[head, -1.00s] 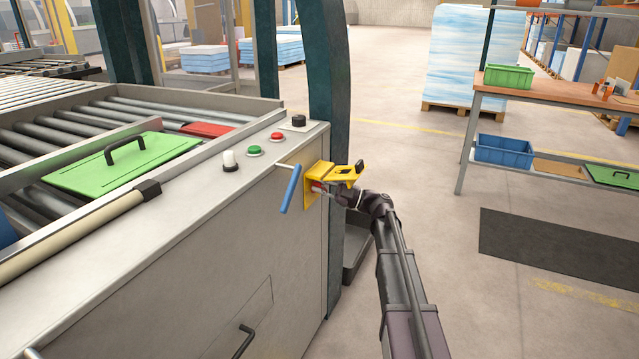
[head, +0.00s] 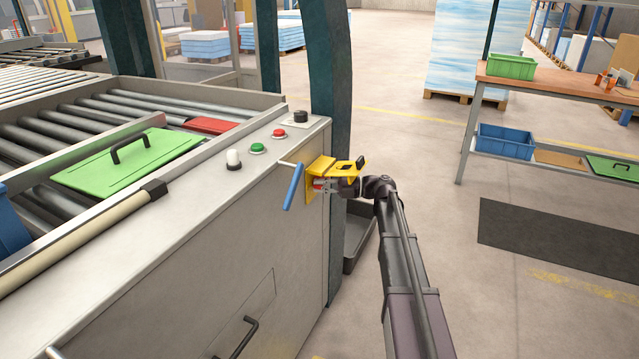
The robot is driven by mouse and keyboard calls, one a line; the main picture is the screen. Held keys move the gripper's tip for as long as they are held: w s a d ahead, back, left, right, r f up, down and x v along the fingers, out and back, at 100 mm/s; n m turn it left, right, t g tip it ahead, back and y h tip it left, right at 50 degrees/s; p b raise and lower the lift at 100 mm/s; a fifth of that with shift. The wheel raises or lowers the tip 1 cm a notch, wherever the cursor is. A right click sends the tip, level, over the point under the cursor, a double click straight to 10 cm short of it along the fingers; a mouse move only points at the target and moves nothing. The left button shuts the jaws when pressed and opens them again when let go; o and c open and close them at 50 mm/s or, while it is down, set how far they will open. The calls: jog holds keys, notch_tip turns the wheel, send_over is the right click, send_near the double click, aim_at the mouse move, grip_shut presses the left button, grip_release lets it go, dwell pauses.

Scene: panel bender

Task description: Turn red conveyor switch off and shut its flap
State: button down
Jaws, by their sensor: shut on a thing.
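A yellow switch housing (head: 317,172) is fixed to the right end of the machine's grey side panel. Its yellow flap (head: 345,170) stands open, sticking out to the right above my gripper. A small part of the red switch (head: 318,184) shows inside the housing, below the flap. My gripper (head: 325,186) reaches into the housing from the right, under the flap, and is shut on the red switch. The fingertips and most of the switch are hidden, so its exact angle cannot be told.
A blue-handled lever (head: 293,186) sticks out just left of the housing. Green (head: 257,148) and red (head: 279,133) buttons sit on the panel top above. A dark teal post (head: 332,85) stands close behind the housing. Open floor lies to the right, with a dark mat (head: 555,240).

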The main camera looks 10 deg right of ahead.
jog(key=shift+w+d, duration=0.15)
jog(key=shift+w, duration=0.05)
dwell(0.3)
jog(key=c, duration=0.6)
grip_release()
jog(key=shift+c, duration=0.2)
jog(key=shift+s, duration=0.1)
jog(key=v, duration=1.2)
jog(key=shift+s, duration=0.1)
